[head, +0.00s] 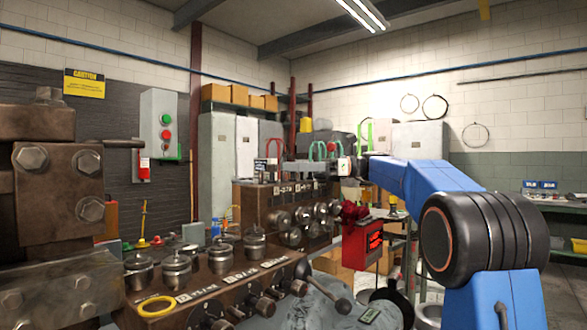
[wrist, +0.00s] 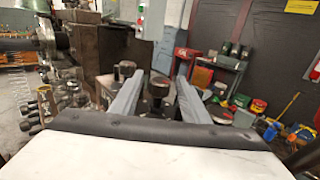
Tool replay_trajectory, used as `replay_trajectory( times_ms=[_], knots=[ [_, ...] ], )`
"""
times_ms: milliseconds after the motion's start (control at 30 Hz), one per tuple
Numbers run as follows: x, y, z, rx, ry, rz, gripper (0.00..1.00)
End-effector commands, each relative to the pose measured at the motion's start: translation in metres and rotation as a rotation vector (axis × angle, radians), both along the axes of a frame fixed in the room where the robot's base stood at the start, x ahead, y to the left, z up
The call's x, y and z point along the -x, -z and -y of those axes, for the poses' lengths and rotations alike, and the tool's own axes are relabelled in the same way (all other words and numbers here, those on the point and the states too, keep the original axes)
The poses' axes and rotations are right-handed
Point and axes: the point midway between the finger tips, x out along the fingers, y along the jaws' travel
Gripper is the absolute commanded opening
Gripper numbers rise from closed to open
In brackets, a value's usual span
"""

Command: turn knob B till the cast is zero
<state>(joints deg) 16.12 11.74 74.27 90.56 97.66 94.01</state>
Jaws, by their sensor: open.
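My gripper (head: 298,168) reaches out to the left over the dark brown machine block in the head view. In the wrist view my gripper (wrist: 160,80) has its two grey fingers apart. A dark round-topped knob (wrist: 157,88) shows between the fingers, with no clear contact on either side. A second knob (wrist: 125,70) stands beyond the left finger. I cannot read which of these is knob B. Small white label plates (head: 245,274) lie along the nearer machine deck, too small to read. No cast reading is legible.
Several metal knobs (head: 176,268) stand on the nearer deck, with a yellow ring (head: 156,306) beside them. A lever with a dark ball (head: 342,306) sticks out at the front. A red box (head: 362,246) stands right of the block. Coloured bins (wrist: 243,117) line the wall.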

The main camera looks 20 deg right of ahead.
Motion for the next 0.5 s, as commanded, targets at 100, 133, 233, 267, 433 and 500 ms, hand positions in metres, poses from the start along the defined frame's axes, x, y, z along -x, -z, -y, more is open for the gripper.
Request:
replay_trajectory(
  times_ms=[100, 133, 233, 267, 433, 500],
  knots=[
    [0.000, 0.000, 0.005, 0.000, 0.001, 0.000, 0.42],
    [0.000, 0.000, 0.008, 0.000, 0.002, 0.000, 0.42],
    [0.002, 0.000, 0.021, 0.000, 0.003, 0.000, 0.42],
    [0.003, 0.001, 0.026, 0.000, 0.003, -0.001, 0.42],
    [0.007, 0.001, 0.059, 0.000, 0.004, -0.001, 0.42],
    [0.010, 0.000, 0.073, 0.000, 0.004, 0.000, 0.42]
  ],
)
